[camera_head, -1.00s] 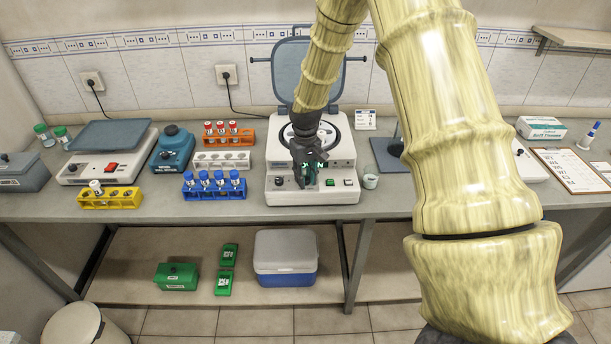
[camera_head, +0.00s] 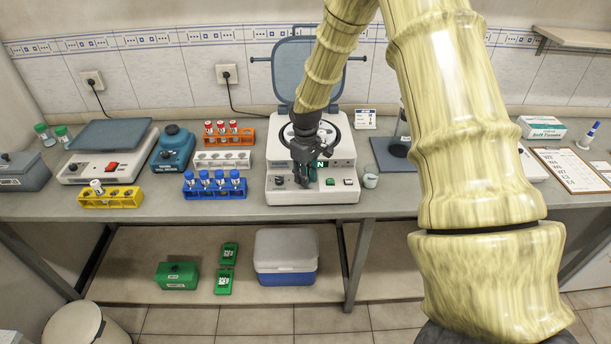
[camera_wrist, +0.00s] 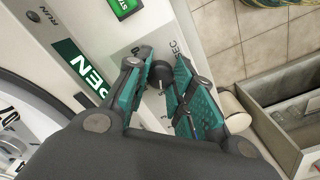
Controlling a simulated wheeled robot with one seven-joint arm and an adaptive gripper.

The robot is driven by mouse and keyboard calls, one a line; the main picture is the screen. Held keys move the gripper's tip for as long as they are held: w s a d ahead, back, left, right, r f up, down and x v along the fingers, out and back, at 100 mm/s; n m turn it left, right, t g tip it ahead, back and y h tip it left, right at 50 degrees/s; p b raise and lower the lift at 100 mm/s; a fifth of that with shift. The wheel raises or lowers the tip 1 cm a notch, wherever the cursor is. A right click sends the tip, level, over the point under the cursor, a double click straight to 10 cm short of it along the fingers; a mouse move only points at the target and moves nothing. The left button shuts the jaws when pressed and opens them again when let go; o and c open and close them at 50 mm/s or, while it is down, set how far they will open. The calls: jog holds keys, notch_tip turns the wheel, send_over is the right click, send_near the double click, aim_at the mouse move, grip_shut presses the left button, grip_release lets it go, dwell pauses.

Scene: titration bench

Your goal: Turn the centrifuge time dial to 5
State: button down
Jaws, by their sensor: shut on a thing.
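The centrifuge (camera_head: 284,196) stands on the bench with its lid (camera_head: 307,72) raised at the back. My gripper (camera_head: 303,178) is at its front panel and hides the dial in the head view. In the wrist view the dark round time dial (camera_wrist: 160,74) sits between my teal-padded fingertips (camera_wrist: 160,82), with "SEC" and small marks printed beside it. The fingers are shut on the dial. Its pointer is too small and shaded for me to read the setting.
A green button (camera_head: 348,182) is right of my gripper on the panel. A small cup (camera_head: 370,181) stands close to the centrifuge's right side. Tube racks, the blue one (camera_head: 214,193) nearest, stand to the left. The bench's front edge lies just below the centrifuge.

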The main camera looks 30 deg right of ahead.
jog(key=shift+d, duration=0.1)
jog(key=c, duration=1.2)
grip_release()
jog(key=shift+r, duration=0.15)
notch_tip(320, 180, up, 12)
jog(key=shift+f, duration=0.15)
